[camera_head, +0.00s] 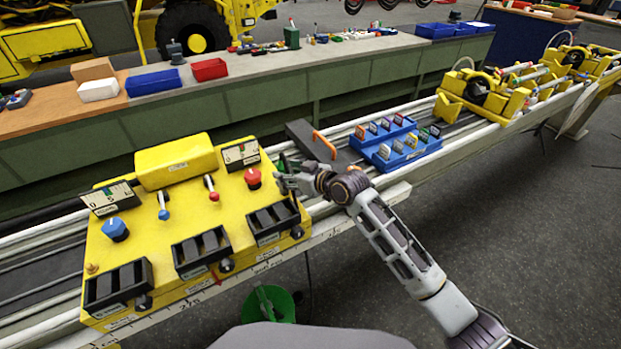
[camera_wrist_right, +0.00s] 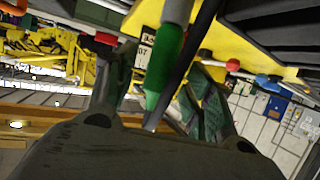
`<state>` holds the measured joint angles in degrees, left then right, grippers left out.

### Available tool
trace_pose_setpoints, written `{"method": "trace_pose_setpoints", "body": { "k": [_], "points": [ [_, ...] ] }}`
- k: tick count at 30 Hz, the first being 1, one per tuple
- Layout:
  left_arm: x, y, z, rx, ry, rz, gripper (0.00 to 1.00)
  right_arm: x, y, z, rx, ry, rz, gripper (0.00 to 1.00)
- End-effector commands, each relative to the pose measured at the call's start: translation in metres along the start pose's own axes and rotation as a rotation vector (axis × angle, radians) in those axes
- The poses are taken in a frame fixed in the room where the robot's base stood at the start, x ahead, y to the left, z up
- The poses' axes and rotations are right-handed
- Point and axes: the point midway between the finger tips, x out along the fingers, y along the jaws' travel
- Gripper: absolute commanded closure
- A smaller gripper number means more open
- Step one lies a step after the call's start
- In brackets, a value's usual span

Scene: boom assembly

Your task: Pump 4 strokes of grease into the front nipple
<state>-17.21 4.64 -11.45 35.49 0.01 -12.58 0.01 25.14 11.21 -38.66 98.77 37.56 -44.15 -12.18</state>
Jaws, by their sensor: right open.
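My right gripper (camera_head: 286,181) is at the right edge of the yellow console (camera_head: 145,235), beside its red knob (camera_head: 253,178). In the right wrist view the gripper (camera_wrist_right: 155,100) is open. A grey rod with a green end (camera_wrist_right: 163,72) shows between its spread fingers, with a dark cable beside it; I cannot tell whether they touch. A small green part (camera_head: 282,164) shows just behind the gripper in the head view. A small brass-coloured fitting (camera_head: 92,268) sits on the console's left edge; I cannot tell if it is the front nipple. My left gripper is out of view.
The console carries a blue-handled lever (camera_head: 163,205), a red-handled lever (camera_head: 211,187) and black switch boxes (camera_head: 201,252). A blue tray (camera_head: 400,152) of labelled pieces is to the right. A green round object (camera_head: 268,303) is on the floor in front.

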Motion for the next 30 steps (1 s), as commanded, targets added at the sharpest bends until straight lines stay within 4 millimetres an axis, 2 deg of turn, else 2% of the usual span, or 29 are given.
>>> {"method": "trace_pose_setpoints", "body": {
  "k": [30],
  "points": [
    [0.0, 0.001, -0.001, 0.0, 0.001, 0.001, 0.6, -0.101, 0.0, 0.001, -0.001, -0.001, 0.0, 0.47]
  ]
}}
